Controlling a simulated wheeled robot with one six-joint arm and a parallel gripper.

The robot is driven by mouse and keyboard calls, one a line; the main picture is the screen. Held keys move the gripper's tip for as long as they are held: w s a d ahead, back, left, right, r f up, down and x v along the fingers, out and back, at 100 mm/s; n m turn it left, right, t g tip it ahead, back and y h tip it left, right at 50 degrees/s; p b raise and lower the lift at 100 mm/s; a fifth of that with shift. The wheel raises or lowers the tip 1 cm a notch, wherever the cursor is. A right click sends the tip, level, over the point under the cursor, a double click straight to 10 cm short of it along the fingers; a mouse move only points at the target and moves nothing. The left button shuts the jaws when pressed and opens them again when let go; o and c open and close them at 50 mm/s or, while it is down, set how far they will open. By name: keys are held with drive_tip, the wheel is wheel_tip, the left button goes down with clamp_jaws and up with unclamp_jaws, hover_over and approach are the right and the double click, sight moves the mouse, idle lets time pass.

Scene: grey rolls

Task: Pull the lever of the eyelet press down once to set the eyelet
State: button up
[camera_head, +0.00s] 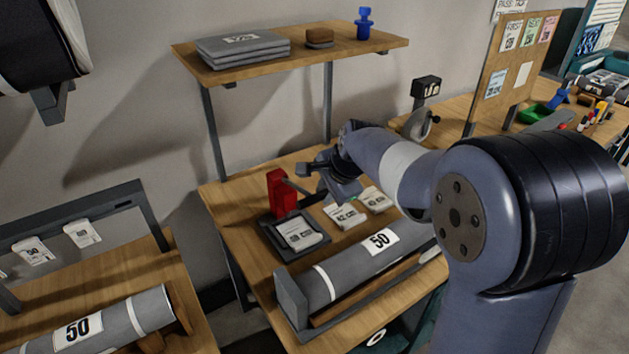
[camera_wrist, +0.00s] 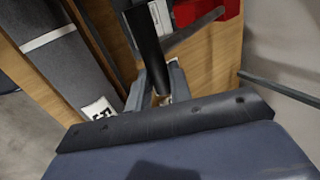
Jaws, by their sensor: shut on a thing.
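The eyelet press has a red body (camera_head: 282,193) on a dark base at the left of the work table. A white card with print (camera_head: 298,234) lies on the base. A thin grey lever (camera_head: 298,187) runs from the red body to my gripper (camera_head: 325,183). The wrist view shows the red body (camera_wrist: 215,10) at the top edge, the grey lever bar (camera_wrist: 192,30) and a black handle (camera_wrist: 147,42). My gripper (camera_wrist: 161,95) is shut on the black handle's near end. The eyelet itself is too small or hidden to see.
More printed cards (camera_head: 346,214) lie right of the press. A grey roll labelled 50 (camera_head: 345,272) lies in a cradle in front. A shelf (camera_head: 340,53) with grey stacks stands above the table on posts. Another roll (camera_head: 105,325) lies on the left table.

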drive_tip(key=shift+s+d+f+b, duration=0.1)
drive_tip(key=shift+f+b, duration=0.15)
drive_tip(key=shift+f, duration=0.2)
drive_tip(key=shift+s+d+f+b, duration=0.1)
drive_tip(key=shift+f+b, duration=0.15)
drive_tip(key=shift+f, duration=0.25)
drive_tip(key=shift+s+f+b, duration=0.1)
drive_tip(key=shift+f+b, duration=0.45)
drive_tip(key=shift+f, duration=0.2)
drive_tip(key=shift+f+b, duration=0.55)
drive_tip(key=shift+f, duration=0.45)
